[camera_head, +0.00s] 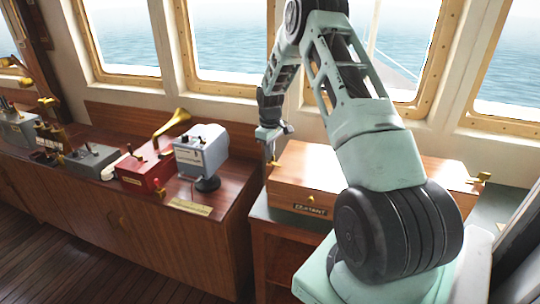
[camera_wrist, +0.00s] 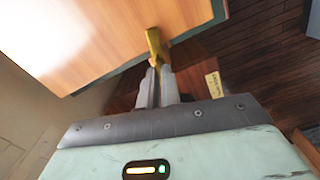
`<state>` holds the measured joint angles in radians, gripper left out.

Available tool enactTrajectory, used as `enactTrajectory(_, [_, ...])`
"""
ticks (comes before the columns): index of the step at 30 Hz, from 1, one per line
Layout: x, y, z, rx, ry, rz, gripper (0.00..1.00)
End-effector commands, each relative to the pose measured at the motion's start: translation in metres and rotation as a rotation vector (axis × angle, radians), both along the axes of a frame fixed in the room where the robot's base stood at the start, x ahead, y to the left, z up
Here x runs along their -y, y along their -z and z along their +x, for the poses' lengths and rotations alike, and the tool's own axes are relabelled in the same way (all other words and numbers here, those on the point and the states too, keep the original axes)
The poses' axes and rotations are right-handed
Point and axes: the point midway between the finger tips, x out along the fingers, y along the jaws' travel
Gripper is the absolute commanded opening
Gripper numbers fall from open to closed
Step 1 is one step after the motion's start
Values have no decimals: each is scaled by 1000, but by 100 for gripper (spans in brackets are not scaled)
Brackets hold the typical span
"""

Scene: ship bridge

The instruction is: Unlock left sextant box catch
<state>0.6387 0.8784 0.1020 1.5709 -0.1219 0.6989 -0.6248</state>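The wooden sextant box (camera_head: 312,172) with its dark label sits on a green-topped cabinet in the head view. The box fills the upper left of the wrist view (camera_wrist: 120,35). My gripper (camera_head: 272,160) points down at the box's left end. In the wrist view its fingers (camera_wrist: 158,76) are close together, with the lower end of the brass left catch (camera_wrist: 155,44) between their tips. The catch stands out from the box's edge. The right catch (camera_head: 481,178) sticks out at the box's other end. My arm hides part of the box.
To the left, a wooden console holds a grey instrument (camera_head: 201,150), a red box with a brass horn (camera_head: 145,168) and several lever units. Windows stand close behind the box. The wooden floor (camera_head: 60,268) at the front left is clear.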

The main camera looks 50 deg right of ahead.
Motion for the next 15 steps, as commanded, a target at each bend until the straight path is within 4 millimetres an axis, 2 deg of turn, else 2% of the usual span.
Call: enactTrajectory(15, [0, 1, 1, 3, 487, -3, 0])
